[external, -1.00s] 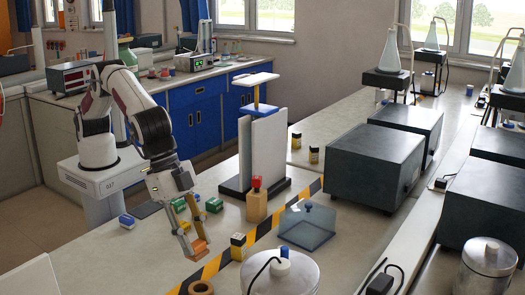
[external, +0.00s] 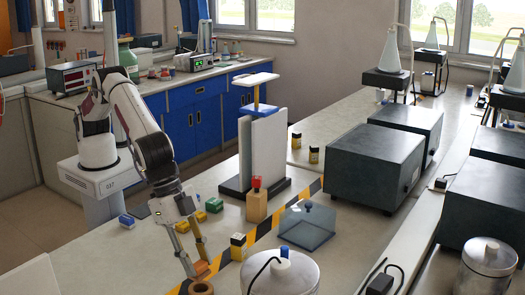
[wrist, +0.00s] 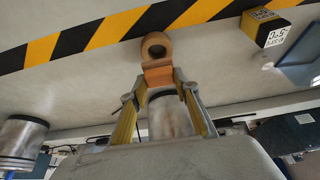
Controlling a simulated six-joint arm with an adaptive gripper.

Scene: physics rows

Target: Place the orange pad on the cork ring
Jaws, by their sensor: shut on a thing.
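My gripper (external: 194,270) is shut on the orange pad (external: 201,269), low over the front of the bench in the external view. The cork ring (external: 201,289) is at the bottom edge of that view, partly cut off, just below the pad. In the wrist view the orange pad (wrist: 159,75) sits between my fingertips (wrist: 160,88). The cork ring (wrist: 156,46) shows just beyond it, its round hole partly visible.
A black-and-yellow striped tape (wrist: 100,35) runs beside the ring. A small yellow-and-black block (external: 238,246), a glass box (external: 307,226) and a large silver canister (external: 283,275) stand to the right. Green and yellow blocks (external: 207,210) lie behind my gripper.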

